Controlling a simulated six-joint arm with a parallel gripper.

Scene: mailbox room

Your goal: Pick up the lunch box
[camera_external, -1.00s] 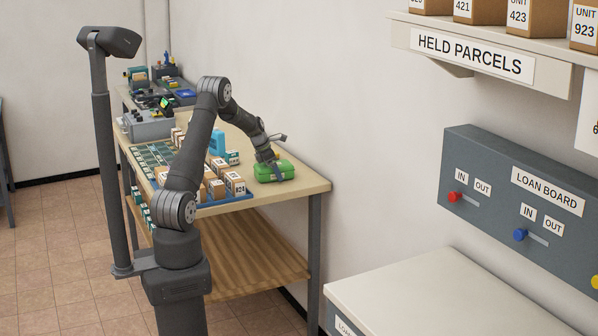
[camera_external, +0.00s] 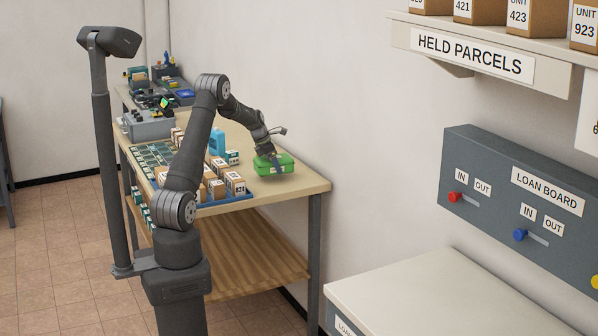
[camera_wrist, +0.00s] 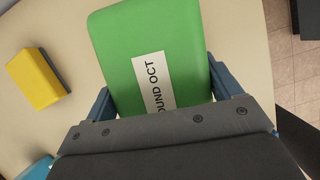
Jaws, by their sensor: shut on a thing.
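The lunch box (camera_external: 284,162) is a green box near the right end of the wooden table. In the wrist view the green lunch box (camera_wrist: 122,42) fills the middle and carries a white label ending in "OUND OCT". My gripper (camera_external: 273,160) is shut on the lunch box from above. In the wrist view its blue fingers stand one on each side of the box, and my gripper (camera_wrist: 160,92) hides the box's near end. The box looks slightly raised above the table, with a faint shadow below it.
Several small cartons stand in a blue tray (camera_external: 226,200) left of the box. A light blue object (camera_external: 217,142) stands behind them. A yellow block (camera_wrist: 38,78) lies left of the box in the wrist view. The table's right front corner (camera_external: 312,187) is bare.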

